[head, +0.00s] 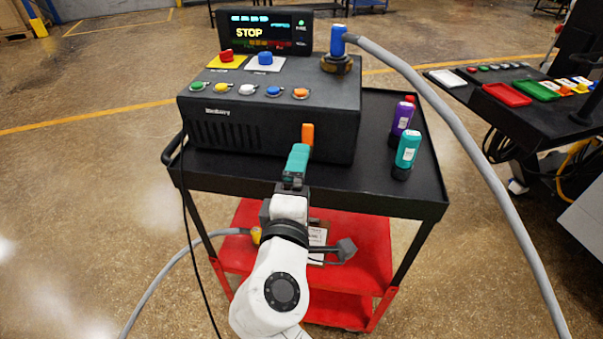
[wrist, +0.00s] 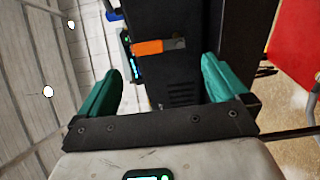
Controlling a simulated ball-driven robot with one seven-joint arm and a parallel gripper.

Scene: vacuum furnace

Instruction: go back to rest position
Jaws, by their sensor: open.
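My gripper (head: 298,160) has teal fingers and is in front of the black control box, near its front right part, above the cart's front edge. In the wrist view my gripper (wrist: 162,88) is open, its two fingers wide apart with nothing held between them. An orange piece (head: 307,135) sticks out of the front of the black control box (head: 240,135). In the wrist view the orange piece (wrist: 160,46) shows beyond and between the fingers, apart from them.
The black cart top (head: 372,180) carries the box, a purple bottle (head: 402,118) and a teal bottle (head: 407,152) at right. A grey hose (head: 450,110) arcs from the blue connector (head: 338,40) down the right side. A dark side table (head: 520,95) stands further right.

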